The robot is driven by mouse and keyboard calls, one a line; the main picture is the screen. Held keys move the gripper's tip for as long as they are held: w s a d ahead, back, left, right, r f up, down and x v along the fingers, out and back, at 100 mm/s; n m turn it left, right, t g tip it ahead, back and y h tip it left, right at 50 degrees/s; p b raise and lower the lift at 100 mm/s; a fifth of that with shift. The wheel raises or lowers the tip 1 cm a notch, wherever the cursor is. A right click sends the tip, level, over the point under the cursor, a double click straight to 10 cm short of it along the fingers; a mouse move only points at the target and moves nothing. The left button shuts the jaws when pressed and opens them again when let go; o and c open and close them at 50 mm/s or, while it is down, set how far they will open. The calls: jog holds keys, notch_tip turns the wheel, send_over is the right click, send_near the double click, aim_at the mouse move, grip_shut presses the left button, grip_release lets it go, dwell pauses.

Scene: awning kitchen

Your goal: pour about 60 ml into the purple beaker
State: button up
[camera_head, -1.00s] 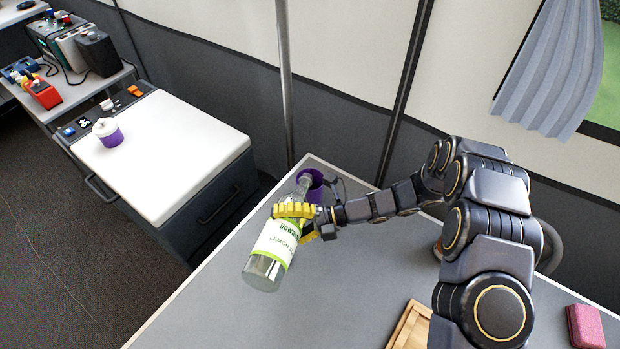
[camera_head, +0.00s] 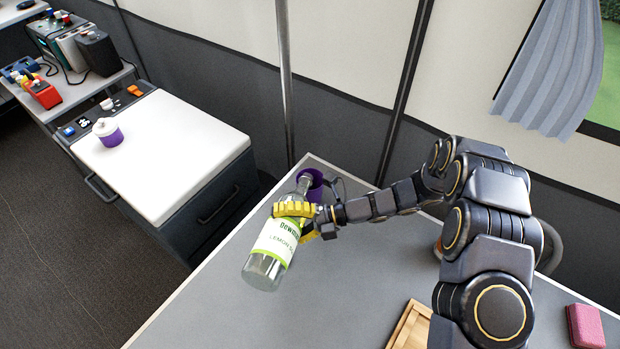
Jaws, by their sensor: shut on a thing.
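My gripper (camera_head: 297,220) has yellow fingers and is shut on a clear glass bottle (camera_head: 264,270) with a white and green label that reads partly "LEMON". The bottle is tilted, its neck up and to the right and its base toward the lower left. The purple beaker (camera_head: 317,184) stands on the grey table (camera_head: 345,290) near its far corner. The bottle's mouth is close to the beaker's rim. The bottle neck and my gripper hide part of the beaker. I cannot tell how much liquid is in the beaker or whether any is flowing.
A wooden board (camera_head: 408,328) lies at the table's front and a pink block (camera_head: 585,326) at the right. A white-topped cabinet (camera_head: 165,150) on the left bears a white and purple container (camera_head: 108,132). The table's left part is clear.

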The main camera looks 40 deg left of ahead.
dwell(0.3)
jog(key=f+n, duration=0.1)
jog(key=f, duration=0.1)
jog(key=f+n+t, duration=0.1)
jog(key=f, duration=0.1)
jog(key=s+f+n+t, duration=0.1)
jog(key=f, duration=0.1)
jog(key=shift+d+n, duration=0.15)
jog(key=shift+n, duration=0.25)
jog(key=shift+r+t, duration=0.25)
jog(key=shift+t, duration=0.05)
dwell(1.2)
